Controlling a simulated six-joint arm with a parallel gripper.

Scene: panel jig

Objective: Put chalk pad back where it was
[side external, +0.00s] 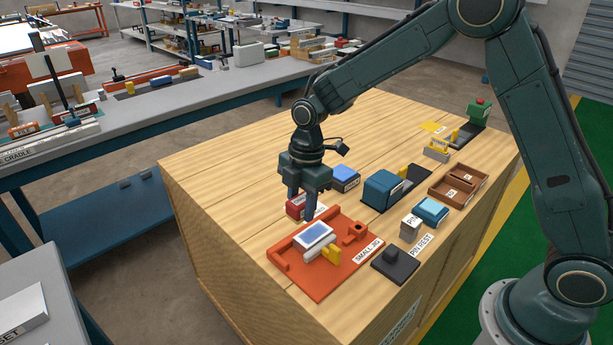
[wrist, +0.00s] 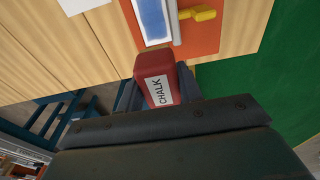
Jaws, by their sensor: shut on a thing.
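The chalk pad (wrist: 158,72) is a red block with a white CHALK label, held between the two dark fingers in the wrist view. In the side view the red chalk pad (side external: 294,208) shows partly behind the fingers of my gripper (side external: 300,206), just behind the orange small jig. My gripper (wrist: 160,95) is shut on it, with one finger on each side. I cannot tell whether the pad touches the wooden top or hangs just above it. A white label or card (side external: 320,209) lies on the wood beside the pad.
The orange small jig (side external: 318,284) holds a blue-and-white panel (side external: 315,233) and a yellow clamp (side external: 332,253). A blue block (side external: 346,174), a larger blue block on a dark base (side external: 381,190) and a brown tray (side external: 468,178) stand right. The wooden top's left part is clear.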

